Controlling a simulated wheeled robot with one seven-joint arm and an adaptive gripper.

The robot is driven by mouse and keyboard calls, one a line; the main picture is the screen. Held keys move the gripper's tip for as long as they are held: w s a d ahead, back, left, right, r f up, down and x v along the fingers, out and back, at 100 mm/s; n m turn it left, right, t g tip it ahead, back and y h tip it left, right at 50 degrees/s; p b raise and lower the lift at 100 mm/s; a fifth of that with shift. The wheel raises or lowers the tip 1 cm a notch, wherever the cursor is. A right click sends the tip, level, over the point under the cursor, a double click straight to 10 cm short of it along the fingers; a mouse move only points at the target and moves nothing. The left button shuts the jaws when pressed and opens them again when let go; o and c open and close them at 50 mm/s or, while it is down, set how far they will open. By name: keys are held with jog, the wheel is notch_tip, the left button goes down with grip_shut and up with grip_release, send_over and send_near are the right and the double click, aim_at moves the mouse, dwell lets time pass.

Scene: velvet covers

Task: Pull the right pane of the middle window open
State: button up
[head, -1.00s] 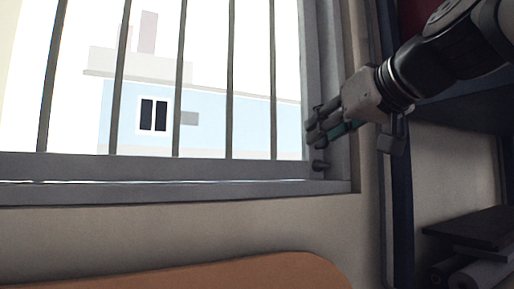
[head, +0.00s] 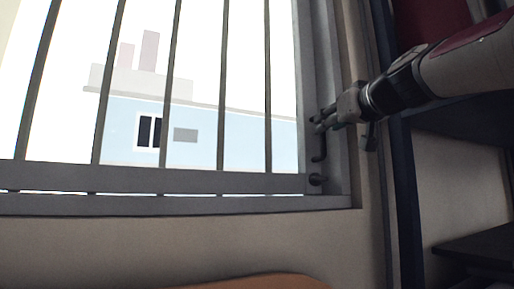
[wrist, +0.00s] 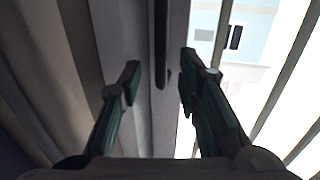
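The barred window pane fills the left of the head view, with a grey bottom rail (head: 150,180) and a grey upright at its right side. A dark upright handle (head: 319,150) is on that right upright, with a dark round knob below it. My gripper (head: 322,121) is at the upper part of the handle. In the wrist view my gripper (wrist: 160,72) is open, one finger on each side of the dark handle (wrist: 161,45). Gaps show between the handle and both fingers. The handle's top is partly hidden by my gripper in the head view.
A dark blue shelf post (head: 406,180) and shelves (head: 475,250) stand close right of the window. A brown rounded surface (head: 260,281) lies below. A thin bright line runs between the bottom rail and the sill (head: 120,206). The wall below the window is clear.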

aim_at(324, 157)
jog(key=shift+w+a+p, duration=0.25)
jog(key=shift+w, duration=0.75)
jog(key=shift+w+a+p, duration=0.2)
jog(key=shift+w+p, duration=0.05)
jog(key=shift+w, duration=0.7)
grip_shut()
